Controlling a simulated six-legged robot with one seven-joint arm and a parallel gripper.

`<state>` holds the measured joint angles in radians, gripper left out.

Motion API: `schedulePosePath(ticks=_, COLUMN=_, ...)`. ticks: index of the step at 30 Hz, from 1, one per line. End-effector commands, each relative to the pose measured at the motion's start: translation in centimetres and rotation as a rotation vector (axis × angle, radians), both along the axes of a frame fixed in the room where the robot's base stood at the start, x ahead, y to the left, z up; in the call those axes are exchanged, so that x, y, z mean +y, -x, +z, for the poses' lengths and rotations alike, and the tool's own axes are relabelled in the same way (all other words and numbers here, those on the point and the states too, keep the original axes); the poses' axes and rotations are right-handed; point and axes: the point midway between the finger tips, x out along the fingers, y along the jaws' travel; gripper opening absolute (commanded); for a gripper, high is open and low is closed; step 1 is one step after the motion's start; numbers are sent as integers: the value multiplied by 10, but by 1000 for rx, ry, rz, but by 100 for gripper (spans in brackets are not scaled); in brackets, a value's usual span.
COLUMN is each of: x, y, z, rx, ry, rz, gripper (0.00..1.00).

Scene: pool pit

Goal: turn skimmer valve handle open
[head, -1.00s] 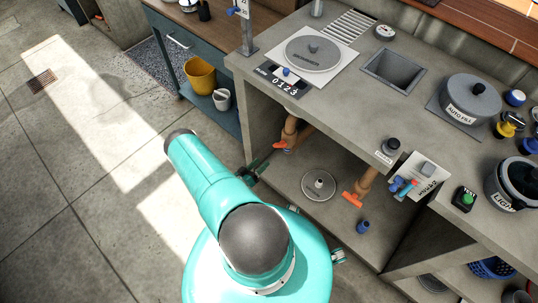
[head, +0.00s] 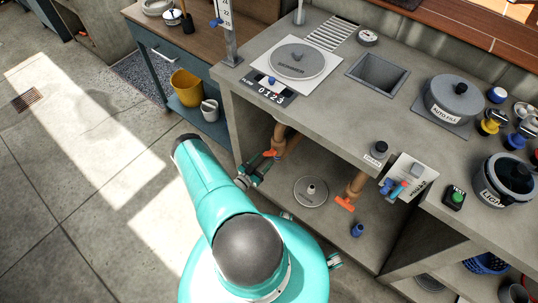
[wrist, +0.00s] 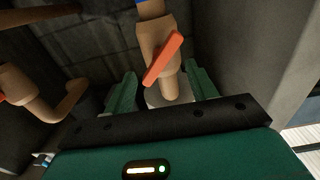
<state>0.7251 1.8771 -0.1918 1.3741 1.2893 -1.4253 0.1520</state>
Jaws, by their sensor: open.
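The nearer-left valve has an orange handle (head: 270,153) on a tan pipe (head: 288,143) under the counter, below the round grey lid. In the wrist view this orange handle (wrist: 163,60) lies slanted across the pipe, lower end to the left. My gripper (head: 262,166) is at the counter opening, close to that handle. In the wrist view my green fingers (wrist: 160,76) are spread, one on each side of the handle and pipe, with nothing gripped. Contact cannot be told. The handle's mount is partly hidden.
A second orange handle (head: 345,204) is on another pipe to the right; a second pipe (wrist: 30,90) shows left in the wrist view. A round plate (head: 311,191) and blue item (head: 357,230) lie on the lower shelf. The counter's side wall (head: 240,125) borders the opening.

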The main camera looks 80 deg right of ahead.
Motion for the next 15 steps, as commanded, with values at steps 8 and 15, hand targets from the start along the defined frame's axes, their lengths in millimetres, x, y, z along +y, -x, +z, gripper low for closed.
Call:
schedulePosePath(ticks=8, x=-39, y=17, z=0, rx=-1, ry=1, rz=-2, gripper=57)
schedulePosePath(ticks=15, x=-46, y=20, z=0, rx=0, ry=0, rz=0, gripper=57)
